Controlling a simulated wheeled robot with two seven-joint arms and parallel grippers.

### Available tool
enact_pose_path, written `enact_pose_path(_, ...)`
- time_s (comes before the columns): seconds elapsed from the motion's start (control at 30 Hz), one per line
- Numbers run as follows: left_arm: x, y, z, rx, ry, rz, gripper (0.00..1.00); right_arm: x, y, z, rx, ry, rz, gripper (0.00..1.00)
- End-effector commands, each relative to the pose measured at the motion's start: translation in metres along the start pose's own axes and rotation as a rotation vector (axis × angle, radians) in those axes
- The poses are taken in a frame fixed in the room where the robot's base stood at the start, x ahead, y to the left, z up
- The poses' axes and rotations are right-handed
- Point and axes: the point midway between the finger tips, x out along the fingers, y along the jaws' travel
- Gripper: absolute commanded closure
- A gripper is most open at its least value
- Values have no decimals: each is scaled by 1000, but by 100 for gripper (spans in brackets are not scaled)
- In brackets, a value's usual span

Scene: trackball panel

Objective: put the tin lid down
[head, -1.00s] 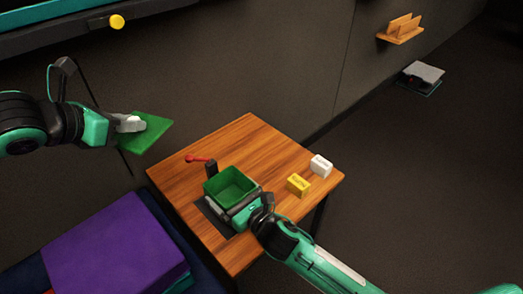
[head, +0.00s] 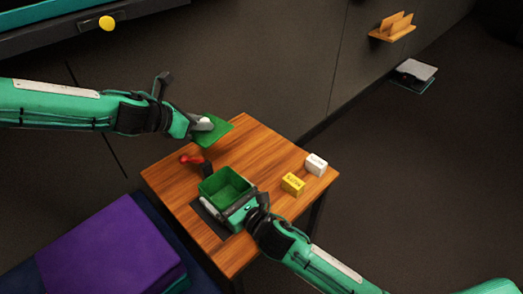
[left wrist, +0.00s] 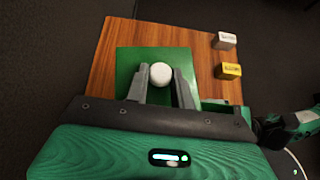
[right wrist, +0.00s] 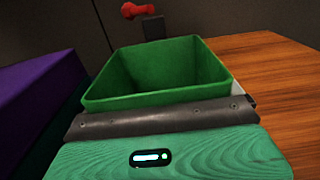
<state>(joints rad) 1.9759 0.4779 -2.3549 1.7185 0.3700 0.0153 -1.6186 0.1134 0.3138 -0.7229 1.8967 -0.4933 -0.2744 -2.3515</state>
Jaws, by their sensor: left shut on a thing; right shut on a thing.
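The tin lid (head: 214,132) is a flat green square with a round white knob (left wrist: 161,74). My left gripper (head: 203,124) is shut on the knob and holds the lid in the air by the table's back left corner. The lid also shows in the left wrist view (left wrist: 125,70), with wood behind it. The green tin (head: 226,185) stands open and looks empty on the table's left part. My right gripper (head: 228,212) is shut on the tin at its near side. The tin's open top fills the middle of the right wrist view (right wrist: 165,70).
The wooden table (head: 262,150) has bare wood right of the tin. A yellow block (head: 292,184) and a white block (head: 316,164) sit at its right. A red-handled lever (head: 191,159) stands behind the tin. A purple box (head: 110,245) is at the left.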

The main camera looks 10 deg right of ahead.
Motion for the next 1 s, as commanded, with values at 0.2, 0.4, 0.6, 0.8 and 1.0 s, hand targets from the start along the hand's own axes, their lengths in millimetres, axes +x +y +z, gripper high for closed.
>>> enact_pose_path(0.2, 54, -7, 13, 36, 0, -51, 100, 0, 0, 0, 0, 0, 0, 31)
enact_pose_path(0.4, 106, -18, 36, 64, -2, -94, 100, 0, 0, 0, 0, 0, 0, 31)
enact_pose_path(0.6, 150, -30, 77, 81, -2, -116, 100, 0, 0, 0, 0, 0, 0, 31)
enact_pose_path(0.8, 178, -32, 61, 84, 0, -130, 100, 0, 0, 0, 0, 0, 0, 31)
enact_pose_path(1.0, 189, -31, 39, 90, 0, -137, 100, 0, 0, 0, 0, 0, 0, 31)
